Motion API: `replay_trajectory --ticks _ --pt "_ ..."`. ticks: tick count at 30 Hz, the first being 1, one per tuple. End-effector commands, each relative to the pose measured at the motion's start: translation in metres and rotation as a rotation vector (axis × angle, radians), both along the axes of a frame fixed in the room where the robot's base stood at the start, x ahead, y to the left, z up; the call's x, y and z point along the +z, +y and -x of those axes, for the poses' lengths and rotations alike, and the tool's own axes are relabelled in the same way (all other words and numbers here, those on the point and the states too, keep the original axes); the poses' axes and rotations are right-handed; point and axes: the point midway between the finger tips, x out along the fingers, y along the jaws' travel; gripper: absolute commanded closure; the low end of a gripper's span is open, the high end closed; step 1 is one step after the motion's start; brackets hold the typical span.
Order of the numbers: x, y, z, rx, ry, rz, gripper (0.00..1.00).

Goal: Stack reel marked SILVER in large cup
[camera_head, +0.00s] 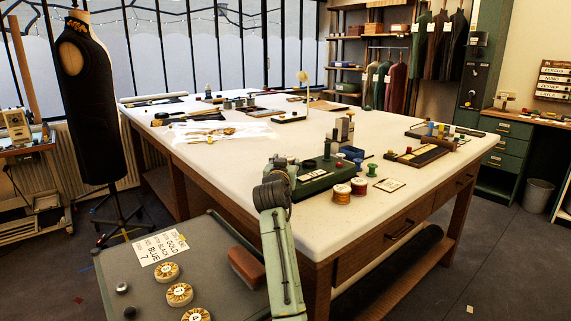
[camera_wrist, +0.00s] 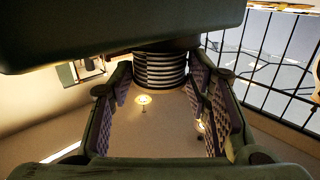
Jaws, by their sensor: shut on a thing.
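In the head view my arm rises in front of the table, and I cannot make out the fingers. Two reels with orange-red tops, a front reel (camera_head: 341,194) and a rear reel (camera_head: 358,186), stand at the table's near edge. I cannot identify the large cup.
A green stand (camera_head: 318,180) sits on the white table (camera_head: 240,185) behind my arm. A small green reel (camera_head: 371,170) and a card (camera_head: 390,185) lie to its right. Several lettered discs, one at the back (camera_head: 166,272), and a GOLD card (camera_head: 161,247) lie at the lower left.

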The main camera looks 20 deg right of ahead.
Motion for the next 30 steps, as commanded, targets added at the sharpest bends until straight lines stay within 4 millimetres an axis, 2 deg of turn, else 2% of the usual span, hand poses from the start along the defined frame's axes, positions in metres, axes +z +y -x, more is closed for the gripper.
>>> replay_trajectory --ticks 14,15,23,30 --pt "-0.014 0.000 0.000 0.000 0.004 -0.002 0.84" --pt "-0.015 0.000 0.000 0.000 0.006 -0.002 0.53" --pt "-0.019 0.000 -0.001 -0.001 0.013 -0.004 0.36" --pt "-0.021 -0.001 -0.001 -0.002 0.015 -0.005 0.36"
